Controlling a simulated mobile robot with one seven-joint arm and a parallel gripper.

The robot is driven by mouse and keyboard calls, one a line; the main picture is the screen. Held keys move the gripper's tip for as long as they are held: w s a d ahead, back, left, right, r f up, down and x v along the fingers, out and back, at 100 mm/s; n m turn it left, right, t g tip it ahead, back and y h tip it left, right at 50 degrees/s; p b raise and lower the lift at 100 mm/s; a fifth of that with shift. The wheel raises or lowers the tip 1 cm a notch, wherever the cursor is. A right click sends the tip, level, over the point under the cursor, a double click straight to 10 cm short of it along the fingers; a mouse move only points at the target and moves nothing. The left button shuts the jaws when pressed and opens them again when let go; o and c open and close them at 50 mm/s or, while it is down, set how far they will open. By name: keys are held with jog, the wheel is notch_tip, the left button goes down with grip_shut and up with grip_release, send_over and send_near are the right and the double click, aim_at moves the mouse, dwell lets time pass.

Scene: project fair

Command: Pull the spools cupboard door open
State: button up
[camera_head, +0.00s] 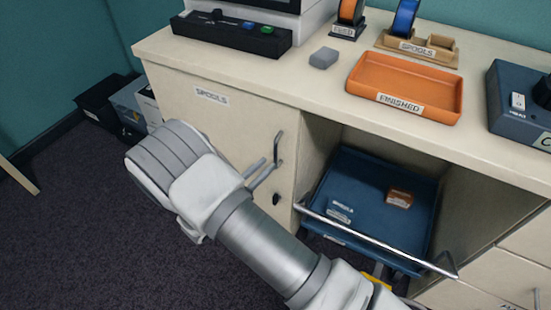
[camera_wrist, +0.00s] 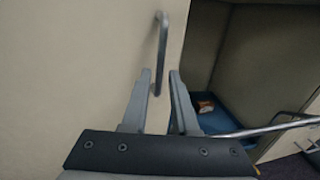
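The cream spools cupboard door (camera_head: 215,125) carries a "SPOOLS" label at its upper left and looks shut in the head view. Its upright metal bar handle (camera_head: 279,150) is near the door's right edge. The handle also shows in the wrist view (camera_wrist: 162,45). My gripper (camera_head: 265,170) is at the handle's lower part. In the wrist view my gripper (camera_wrist: 160,72) has its two fingers apart, with the handle's lower end showing in the gap between them. I cannot tell whether either finger touches the bar.
Right of the door is an open bay with a blue tray cart (camera_head: 350,195) and its metal push bar (camera_head: 375,240). An orange "FINISHED" tray (camera_head: 452,113) and a grey block (camera_head: 323,58) are on the counter. Dark bins (camera_head: 100,103) stand left of the cupboard. Carpet in front is clear.

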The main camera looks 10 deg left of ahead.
aim_at(275, 157)
jog(key=shift+b+x, duration=0.4)
jog(key=shift+x, duration=2.25)
grip_shut()
